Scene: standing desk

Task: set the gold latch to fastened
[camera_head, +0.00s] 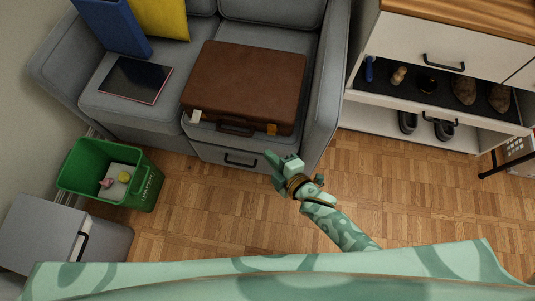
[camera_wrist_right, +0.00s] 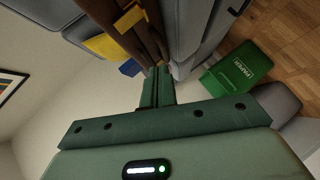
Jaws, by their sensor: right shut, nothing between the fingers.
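A brown briefcase (camera_head: 245,80) lies closed on the grey sofa seat, its handle side facing me. The gold latch (camera_head: 272,129) is on the right part of its front edge, and a pale latch (camera_head: 196,115) is on the left part. In the right wrist view the gold latch (camera_wrist_right: 130,18) shows near the top, on the case (camera_wrist_right: 150,38). I cannot tell for sure whether it is raised or pressed down. My right gripper (camera_head: 269,155) is shut and empty, a little in front of and apart from the gold latch. Its fingers (camera_wrist_right: 157,75) also show in the wrist view. My left gripper is out of view.
A dark tablet (camera_head: 135,80) lies on the sofa (camera_head: 95,105) left of the case. The sofa's right arm (camera_head: 325,100) rises beside it. A green bin (camera_head: 145,187) stands on the floor at left, a shoe cabinet (camera_head: 400,35) at right. The floor between is clear.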

